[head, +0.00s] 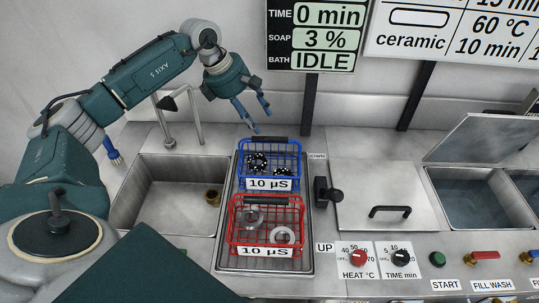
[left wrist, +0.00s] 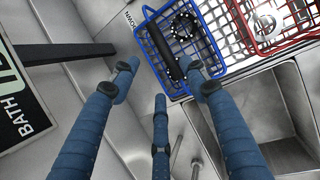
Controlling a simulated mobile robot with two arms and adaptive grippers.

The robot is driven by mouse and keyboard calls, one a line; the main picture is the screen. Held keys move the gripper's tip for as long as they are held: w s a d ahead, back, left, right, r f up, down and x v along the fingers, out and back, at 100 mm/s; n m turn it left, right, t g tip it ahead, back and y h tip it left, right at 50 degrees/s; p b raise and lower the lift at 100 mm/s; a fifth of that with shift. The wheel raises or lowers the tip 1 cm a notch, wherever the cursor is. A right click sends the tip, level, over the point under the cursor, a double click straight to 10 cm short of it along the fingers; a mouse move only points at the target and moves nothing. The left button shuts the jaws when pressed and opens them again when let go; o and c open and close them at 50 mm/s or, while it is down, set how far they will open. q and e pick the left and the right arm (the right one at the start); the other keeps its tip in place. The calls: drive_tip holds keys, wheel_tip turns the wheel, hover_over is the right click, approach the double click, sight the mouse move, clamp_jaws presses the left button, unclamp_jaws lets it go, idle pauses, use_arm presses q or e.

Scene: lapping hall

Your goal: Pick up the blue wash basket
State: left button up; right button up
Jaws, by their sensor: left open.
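The blue wash basket (head: 270,184) stands in the back half of a steel tray, behind a red basket. It has a black handle bar (head: 270,139) at its back edge, a "10 µS" label in front and dark ring-shaped parts inside. My left gripper (head: 262,120) is open and empty, just behind and above the handle. In the left wrist view, the open left fingers (left wrist: 160,80) point toward the blue basket (left wrist: 213,40), with the handle (left wrist: 160,48) ahead, between two fingertips. I cannot tell whether they touch it. My right gripper is not in view.
The red basket (head: 265,251) with pale rings stands directly in front. A sink (head: 150,200) with a tap lies left of the tray (head: 224,215). A black lever (head: 328,192) and a lidded bath (head: 385,205) are on the right. Signs hang behind.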

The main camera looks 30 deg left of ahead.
sight(272, 138)
use_arm(q)
drive_tip(key=shift+p+x, duration=0.35)
drive_tip(key=shift+x, duration=0.4)
drive_tip(key=f, duration=0.1)
drive_tip(key=d+f+p, duration=0.1)
drive_tip(key=shift+w+d+f, duration=0.2)
drive_tip(key=shift+w+f, duration=0.05)
drive_tip(key=shift+w, duration=0.15)
drive_tip(key=shift+w+f, duration=0.1)
drive_tip(key=shift+f, duration=0.2)
drive_tip(key=shift+w+d+f+p, duration=0.2)
drive_tip(key=shift+f+p, duration=0.1)
drive_tip(key=shift+p, duration=0.15)
drive_tip(key=p+x, duration=0.2)
drive_tip(key=x, duration=0.1)
drive_tip(key=shift+d+f, duration=0.25)
drive_tip(key=shift+w+d+f, duration=0.1)
drive_tip(key=shift+w+f, duration=0.15)
drive_tip(key=shift+f, duration=0.2)
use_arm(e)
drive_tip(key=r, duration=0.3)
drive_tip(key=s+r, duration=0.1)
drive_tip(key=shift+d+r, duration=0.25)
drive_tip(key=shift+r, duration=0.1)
use_arm(q)
clamp_jaws()
drive_tip(key=shift+r, duration=0.1)
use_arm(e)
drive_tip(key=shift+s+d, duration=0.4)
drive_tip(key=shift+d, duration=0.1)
